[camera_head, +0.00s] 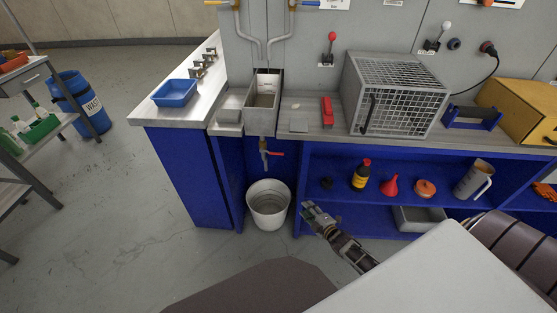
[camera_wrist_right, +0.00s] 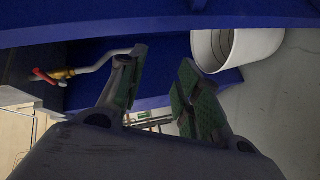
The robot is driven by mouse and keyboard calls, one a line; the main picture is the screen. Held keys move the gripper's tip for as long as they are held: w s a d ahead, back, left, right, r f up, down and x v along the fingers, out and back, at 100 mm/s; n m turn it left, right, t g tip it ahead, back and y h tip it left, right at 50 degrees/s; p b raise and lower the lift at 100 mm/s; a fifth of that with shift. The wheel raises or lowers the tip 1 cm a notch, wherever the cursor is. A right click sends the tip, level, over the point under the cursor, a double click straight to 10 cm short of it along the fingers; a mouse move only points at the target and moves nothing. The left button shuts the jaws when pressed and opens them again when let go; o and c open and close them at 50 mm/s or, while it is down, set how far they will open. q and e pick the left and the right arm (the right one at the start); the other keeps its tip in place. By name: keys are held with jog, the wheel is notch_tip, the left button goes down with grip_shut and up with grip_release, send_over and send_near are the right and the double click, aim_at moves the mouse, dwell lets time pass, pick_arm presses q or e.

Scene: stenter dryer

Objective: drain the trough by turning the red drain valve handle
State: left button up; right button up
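The red drain valve handle (camera_head: 277,154) sticks out to the right from the pipe under the grey trough (camera_head: 263,97). In the right wrist view the handle (camera_wrist_right: 45,77) shows at the left, beside a brass fitting (camera_wrist_right: 64,74) and a grey pipe. A white bucket (camera_head: 268,203) stands on the floor below the outlet; it also shows in the right wrist view (camera_wrist_right: 236,47). My right gripper (camera_head: 310,208) is right of the bucket and lower than the handle, apart from both. Its fingers (camera_wrist_right: 162,62) are spread and empty. My left gripper is not in view.
The blue shelf (camera_head: 330,208) right of the bucket holds a bottle, a red funnel and a jug. A wire cage (camera_head: 393,95) and a blue tray (camera_head: 174,93) are on the counters.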

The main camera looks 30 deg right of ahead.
jog(key=w+r+n+t+y+b, duration=0.2)
jog(key=w+r+n+t+b, duration=0.1)
jog(key=w+r+n+b, duration=0.25)
jog(key=n+t+y+b, duration=0.3)
jog(key=n+b, duration=0.2)
jog(key=b, duration=0.2)
send_near(278, 154)
notch_tip(278, 154, down, 4)
jog(key=s+d, duration=0.2)
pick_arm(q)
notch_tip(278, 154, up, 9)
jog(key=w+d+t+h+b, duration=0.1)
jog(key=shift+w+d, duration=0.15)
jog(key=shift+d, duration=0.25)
pick_arm(e)
jog(key=shift+s+r+n+y, duration=0.3)
jog(key=shift+r+n+y, duration=0.25)
jog(key=shift+r+y, duration=0.2)
jog(key=shift+w+a, duration=0.1)
jog(key=shift+b+x, duration=1.35)
jog(key=shift+x, duration=5.1)
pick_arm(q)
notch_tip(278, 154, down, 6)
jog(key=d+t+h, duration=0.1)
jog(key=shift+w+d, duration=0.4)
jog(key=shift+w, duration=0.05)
pick_arm(e)
jog(key=shift+w+r, duration=0.25)
jog(key=shift+w, duration=0.05)
